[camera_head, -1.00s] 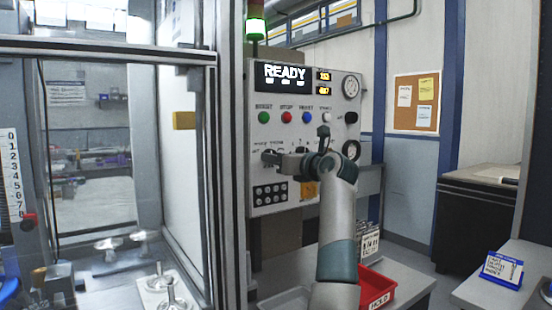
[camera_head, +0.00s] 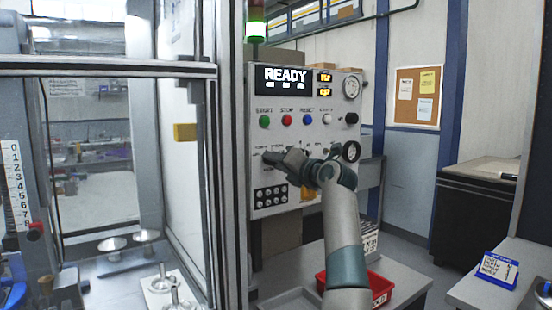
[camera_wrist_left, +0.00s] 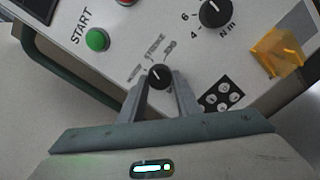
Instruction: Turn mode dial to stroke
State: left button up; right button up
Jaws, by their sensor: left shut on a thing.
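The mode dial (camera_wrist_left: 158,76) is a small black knob with a light pointer mark, on the pale control panel (camera_head: 340,100). In the wrist view, labels are printed around its far side; one seems to read STROKE (camera_wrist_left: 155,44). The pointer's exact setting is too small to tell. My left gripper (camera_wrist_left: 160,84) is shut on the dial, one finger on each side. In the head view, my left gripper (camera_head: 272,157) reaches the panel's left part and hides the dial. My right gripper is not in view.
The green START button (camera_wrist_left: 97,39) is beside the dial, with a torque knob (camera_wrist_left: 215,12) and an orange cover (camera_wrist_left: 280,52) nearby. The display (camera_head: 284,78) reads READY. A red bin (camera_head: 378,290) stands below my arm. A framed glass enclosure (camera_head: 180,130) is at left.

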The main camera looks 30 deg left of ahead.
pick_arm(q)
jog(key=shift+m, duration=0.3)
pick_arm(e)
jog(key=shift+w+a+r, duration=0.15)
pick_arm(q)
jog(key=o, duration=1.1)
jog(key=shift+c, duration=0.2)
jog(key=shift+d, duration=0.1)
jog(key=b+v, duration=0.4)
jog(key=v, duration=1.3)
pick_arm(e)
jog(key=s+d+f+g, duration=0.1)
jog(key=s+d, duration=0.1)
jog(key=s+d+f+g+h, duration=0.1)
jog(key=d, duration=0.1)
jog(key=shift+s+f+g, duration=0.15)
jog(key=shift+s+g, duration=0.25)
pick_arm(q)
jog(key=shift+s+d, duration=0.1)
jog(key=shift+d, duration=0.05)
